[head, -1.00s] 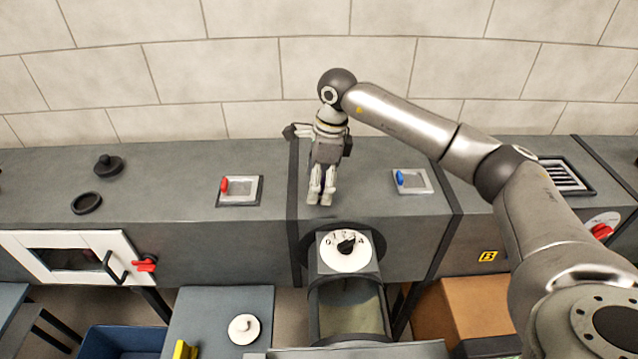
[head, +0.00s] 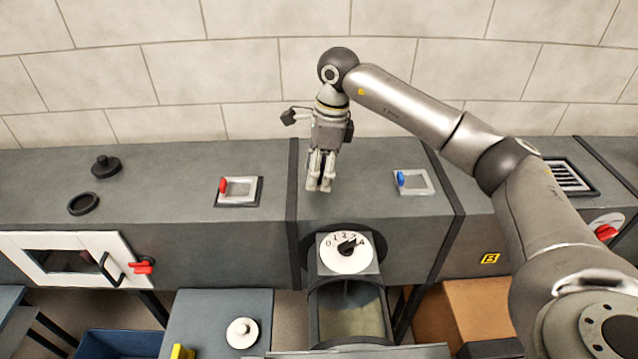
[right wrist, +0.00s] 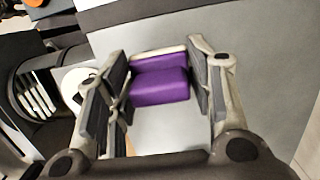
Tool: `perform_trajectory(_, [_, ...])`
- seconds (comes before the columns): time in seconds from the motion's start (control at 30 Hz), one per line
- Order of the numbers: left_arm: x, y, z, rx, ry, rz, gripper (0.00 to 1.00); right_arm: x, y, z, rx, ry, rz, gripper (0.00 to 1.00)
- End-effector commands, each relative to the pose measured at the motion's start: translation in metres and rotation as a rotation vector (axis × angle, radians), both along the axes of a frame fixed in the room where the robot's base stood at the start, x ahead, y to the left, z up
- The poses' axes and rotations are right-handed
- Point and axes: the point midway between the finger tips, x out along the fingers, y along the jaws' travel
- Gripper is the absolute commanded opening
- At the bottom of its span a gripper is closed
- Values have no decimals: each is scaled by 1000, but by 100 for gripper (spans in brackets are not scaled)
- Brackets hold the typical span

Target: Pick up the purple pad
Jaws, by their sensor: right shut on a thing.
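The purple pad (right wrist: 160,86) shows in the right wrist view between the two fingers of my right gripper (right wrist: 158,72). The gripper is shut on it, with a finger pad on each side. A pale strip runs along the pad's far edge. In the head view my right gripper (head: 320,188) points down over the grey duct, between the red-tabbed and blue-tabbed plates. The pad cannot be made out in the head view. My left gripper is not in view.
On the duct are a red-tabbed plate (head: 238,191), a blue-tabbed plate (head: 413,182), a black knob (head: 105,165) and a black ring (head: 83,204). A numbered dial (head: 345,253) sits in front. A tiled wall (head: 180,75) stands behind.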

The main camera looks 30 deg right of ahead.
Motion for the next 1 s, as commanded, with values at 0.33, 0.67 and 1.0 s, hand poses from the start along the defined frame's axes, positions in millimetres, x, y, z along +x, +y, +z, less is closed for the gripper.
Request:
perform_trajectory(0.33, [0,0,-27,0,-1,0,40,-40,58,64,-1,-4,10,24])
perform_trajectory(0.67, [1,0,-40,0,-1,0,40,-73,104,91,1,-2,4,24])
perform_trajectory(1.0, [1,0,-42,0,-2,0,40,-81,115,99,0,0,1,24])
